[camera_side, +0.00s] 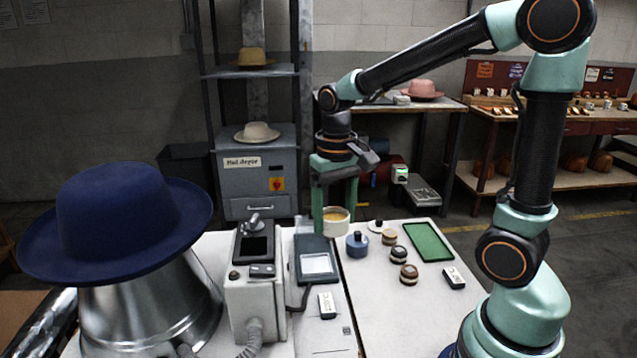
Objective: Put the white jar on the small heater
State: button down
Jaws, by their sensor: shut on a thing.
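My gripper (335,208) points straight down, with its two green fingers on either side of the white jar (337,228). It is shut on the jar, which is upright and open at the top with yellowish contents. The jar is at the back of the white table, near the rear right corner of a flat grey device (304,245) with a pale square plate. This device may be the small heater, but I cannot tell for sure. I cannot tell whether the jar's base touches anything.
A blue jar (357,244), several small striped jars (409,274), a white disc (376,226) and a green tray (428,241) lie to the right. A grey machine with a hose (255,300) and a blue hat (125,220) on a metal cone stand left.

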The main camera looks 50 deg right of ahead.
jog(key=a+n, duration=0.3)
jog(key=n, duration=0.1)
notch_tip(320, 180, up, 5)
send_over(316, 265)
notch_tip(316, 265, down, 20)
jog(key=shift+r, duration=0.25)
dwell(0.3)
jog(key=shift+f, duration=0.3)
jog(key=shift+f, duration=0.3)
grip_release()
jog(key=shift+r, duration=0.1)
